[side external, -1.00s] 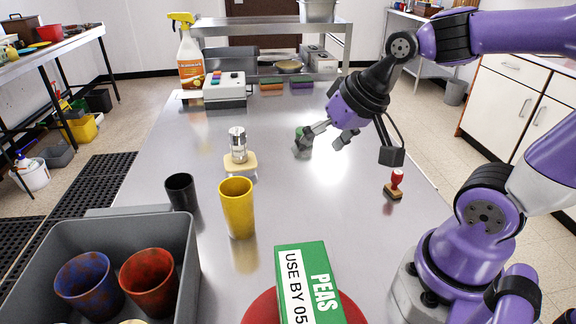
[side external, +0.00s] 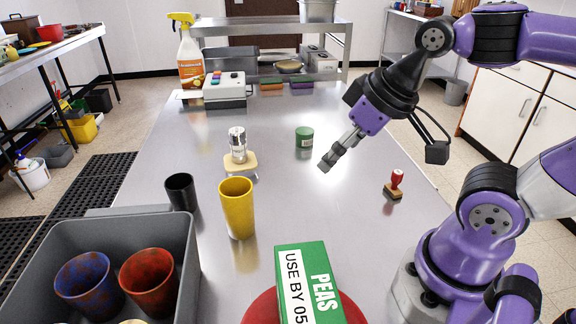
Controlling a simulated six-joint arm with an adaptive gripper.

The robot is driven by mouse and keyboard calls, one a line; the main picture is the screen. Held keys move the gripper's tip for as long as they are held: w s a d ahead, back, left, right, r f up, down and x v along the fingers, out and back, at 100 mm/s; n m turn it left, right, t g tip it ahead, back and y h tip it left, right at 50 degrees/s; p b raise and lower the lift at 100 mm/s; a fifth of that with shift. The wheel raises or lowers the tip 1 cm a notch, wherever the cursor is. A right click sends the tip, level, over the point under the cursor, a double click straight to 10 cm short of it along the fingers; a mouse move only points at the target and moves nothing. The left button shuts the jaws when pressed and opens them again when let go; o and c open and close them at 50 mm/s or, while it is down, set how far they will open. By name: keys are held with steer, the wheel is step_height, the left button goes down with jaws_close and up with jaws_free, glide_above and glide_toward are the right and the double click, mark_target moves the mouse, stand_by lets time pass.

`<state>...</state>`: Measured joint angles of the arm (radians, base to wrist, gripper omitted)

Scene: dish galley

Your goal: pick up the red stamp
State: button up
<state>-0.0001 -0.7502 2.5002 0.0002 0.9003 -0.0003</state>
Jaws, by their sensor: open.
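The red stamp (side external: 396,181) stands upright on the right side of the steel table, its red handle on top of a brown block base. My gripper (side external: 327,165) is above the table, to the left of the stamp and apart from it. It is open and empty. Its fingers point down and to the left, and one finger largely hides the other from this side.
A green tin (side external: 304,137) stands behind my gripper. A yellow cup (side external: 238,208), a black cup (side external: 182,192) and a shaker on a wooden block (side external: 240,162) stand to the left. A peas box (side external: 308,285) is in front. The table around the stamp is clear.

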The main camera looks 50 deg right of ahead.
steer(key=c, duration=0.4)
steer(key=shift+c, duration=0.2)
